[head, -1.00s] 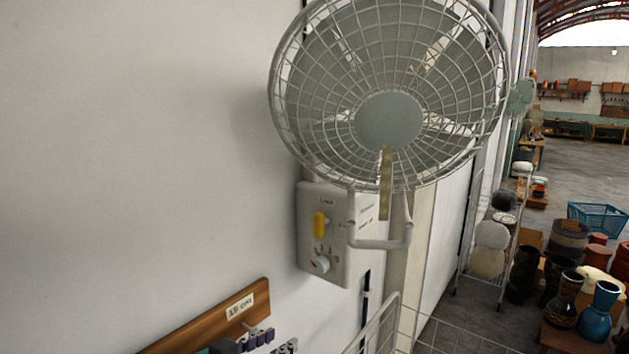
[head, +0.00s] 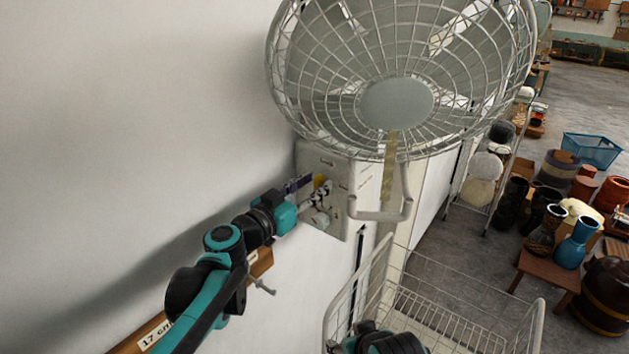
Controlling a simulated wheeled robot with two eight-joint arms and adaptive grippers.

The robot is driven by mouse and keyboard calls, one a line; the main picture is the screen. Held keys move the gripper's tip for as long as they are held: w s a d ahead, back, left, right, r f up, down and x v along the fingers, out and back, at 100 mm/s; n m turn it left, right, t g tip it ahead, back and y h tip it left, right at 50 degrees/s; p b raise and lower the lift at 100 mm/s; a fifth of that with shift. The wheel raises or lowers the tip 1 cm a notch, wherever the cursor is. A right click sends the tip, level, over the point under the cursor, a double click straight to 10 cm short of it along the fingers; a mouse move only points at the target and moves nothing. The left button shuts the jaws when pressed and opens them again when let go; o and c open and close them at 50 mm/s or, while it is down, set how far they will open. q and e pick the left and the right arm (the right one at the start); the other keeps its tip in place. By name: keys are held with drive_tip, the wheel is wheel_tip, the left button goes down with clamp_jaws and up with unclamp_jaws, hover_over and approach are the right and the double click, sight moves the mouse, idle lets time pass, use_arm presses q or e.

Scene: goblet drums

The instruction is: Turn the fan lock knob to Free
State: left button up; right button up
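The wall fan (head: 397,104) has a white control box (head: 355,180) below its cage. The yellow lock knob (head: 320,181) is on the box's front, largely hidden by my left gripper (head: 314,189). That gripper reaches in from the lower left, its fingertips at the knob with a finger on either side. I cannot tell whether they touch or grip it. A white round knob (head: 320,218) sits below, partly covered. The knob's pointing direction and the small lettering are not readable. A black and teal part of my own shows at the bottom; my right gripper's fingers are not visible.
The fan cage overhangs the box, and a bent white tube (head: 380,214) stands out at its right. A wire basket cart (head: 440,312) is below right. A wooden board (head: 262,262) is on the wall below. Vases and a stool (head: 548,276) stand further right.

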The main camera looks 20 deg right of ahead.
use_arm(q)
drive_tip(key=shift+w+d, duration=0.1)
drive_tip(key=shift+d, duration=0.1)
clamp_jaws()
